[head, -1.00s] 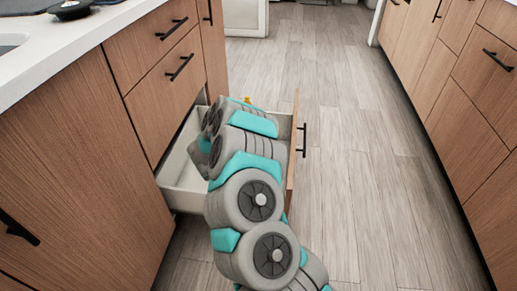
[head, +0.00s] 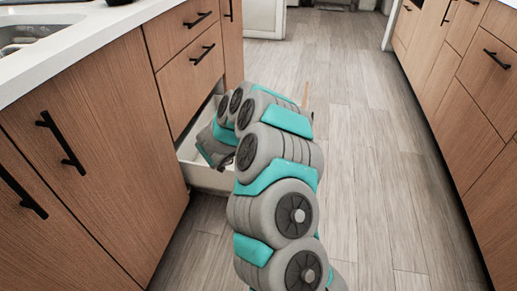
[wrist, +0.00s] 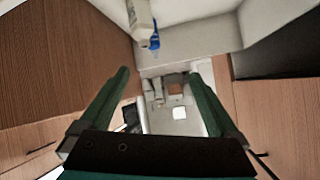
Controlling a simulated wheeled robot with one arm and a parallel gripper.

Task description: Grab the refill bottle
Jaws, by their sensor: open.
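A white bottle with a blue cap (wrist: 143,20), which looks like the refill bottle, shows at the top edge of the wrist view, partly cut off. My gripper (wrist: 157,75) is open, with its two green fingers apart and nothing between them. The bottle is beyond the fingertips, not touching them. In the head view my arm covers most of the open drawer (head: 208,178), and the bottle is hidden there.
The white drawer stands open from the wooden island cabinet (head: 95,150). The sink (head: 30,35) is set in the white counter (head: 95,50). More cabinets (head: 470,110) line the right side. The wood floor (head: 375,150) between is clear.

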